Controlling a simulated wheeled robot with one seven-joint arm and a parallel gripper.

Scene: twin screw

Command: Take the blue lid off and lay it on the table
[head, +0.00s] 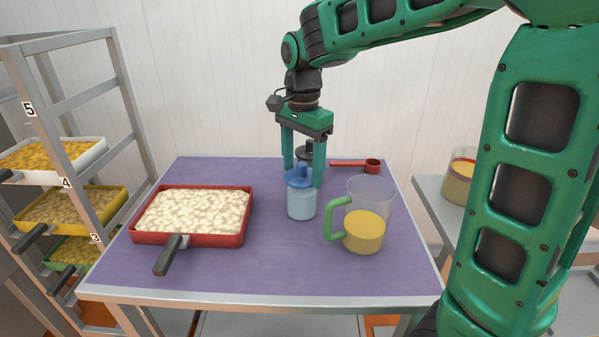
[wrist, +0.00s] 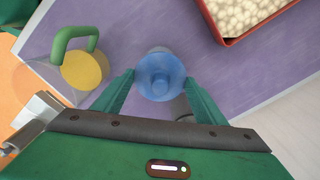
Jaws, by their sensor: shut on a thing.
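The blue lid (head: 299,177) is on top of a clear jar (head: 301,204) that stands upright on the purple table (head: 240,272). The lid has a raised knob in its middle and shows from above in the wrist view (wrist: 160,76). My gripper (head: 303,180) points straight down over the jar. Its two green fingers are on either side of the lid and shut on it. In the wrist view the fingertips (wrist: 160,80) flank the lid. The lid hides most of the jar there. I cannot tell whether the lid still touches the jar's rim.
A clear jug (head: 369,205) with yellow contents and a green handle stands close right of the jar. A red tray (head: 249,222) of pale pieces lies left. The table's front is clear.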

